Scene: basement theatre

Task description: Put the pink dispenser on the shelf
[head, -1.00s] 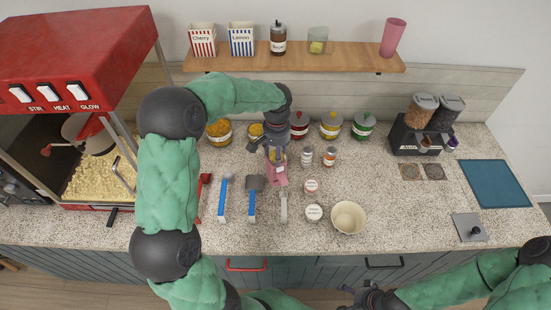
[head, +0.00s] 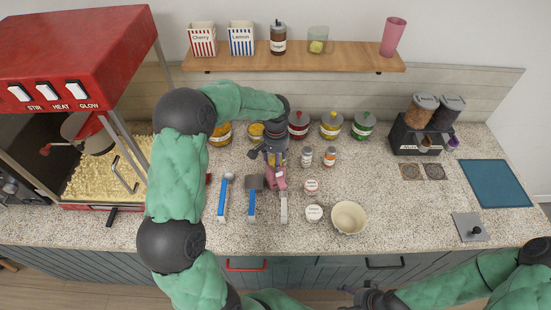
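The pink dispenser (head: 277,181) stands on the speckled counter, left of the small spice jars; its upper part is hidden by my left gripper. My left gripper (head: 271,156) points down over the dispenser's top, with its fingers at or around the upper part. Whether they are closed on it is too small to tell. The wooden shelf (head: 350,57) runs along the back wall above the counter. My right gripper (head: 352,294) is low at the front edge, away from the counter items; its fingers are too small to read.
Lidded jars (head: 330,127) line the counter behind the gripper; a bowl (head: 349,218) stands front right.

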